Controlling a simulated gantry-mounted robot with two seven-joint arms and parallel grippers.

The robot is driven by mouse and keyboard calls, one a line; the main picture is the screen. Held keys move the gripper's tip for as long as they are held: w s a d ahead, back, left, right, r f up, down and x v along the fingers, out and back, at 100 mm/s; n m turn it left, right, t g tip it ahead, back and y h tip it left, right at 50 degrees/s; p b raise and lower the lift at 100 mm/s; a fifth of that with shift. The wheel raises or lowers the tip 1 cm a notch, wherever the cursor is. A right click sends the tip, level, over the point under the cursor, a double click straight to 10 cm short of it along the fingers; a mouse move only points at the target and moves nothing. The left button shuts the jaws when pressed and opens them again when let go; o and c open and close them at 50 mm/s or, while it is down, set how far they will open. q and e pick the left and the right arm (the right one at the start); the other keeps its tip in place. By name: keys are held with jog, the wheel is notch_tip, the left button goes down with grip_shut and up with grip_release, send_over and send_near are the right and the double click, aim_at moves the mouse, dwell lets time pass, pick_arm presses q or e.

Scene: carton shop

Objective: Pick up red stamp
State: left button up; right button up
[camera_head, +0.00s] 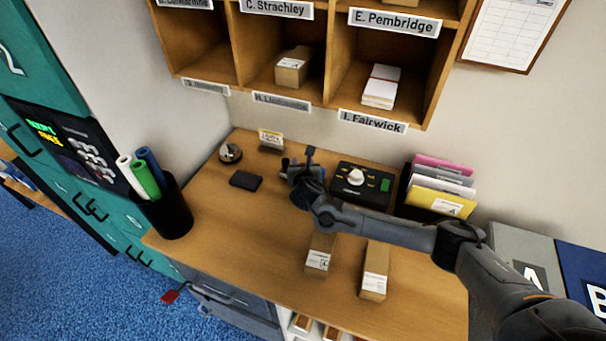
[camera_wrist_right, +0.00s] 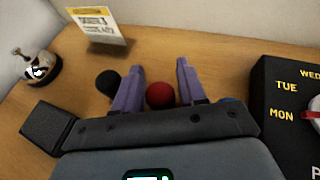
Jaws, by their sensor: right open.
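The red stamp's round red top (camera_wrist_right: 160,95) shows in the right wrist view, between the two purple fingers of my right gripper (camera_wrist_right: 160,67). The fingers stand apart; the stamp's lower part is hidden, and I cannot tell how far below the fingers it is. In the head view my right gripper (camera_head: 300,172) is over the back middle of the desk and hides the red stamp. A black round knob (camera_wrist_right: 107,82) is just left of the left finger. A blue edge (camera_wrist_right: 230,101) shows at the right finger's base. My left gripper is not in view.
A dark pad (camera_head: 245,181), a bell (camera_head: 230,153) and a small sign (camera_head: 271,140) stand left of the gripper. A black dial box (camera_head: 352,195) is close on its right. Two cartons (camera_head: 319,258) (camera_head: 374,283) lie in front. A pen cup (camera_head: 170,215) stands at the left edge.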

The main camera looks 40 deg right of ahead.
grip_shut()
jog(key=shift+r, duration=0.15)
notch_tip(320, 180, up, 10)
dwell(0.5)
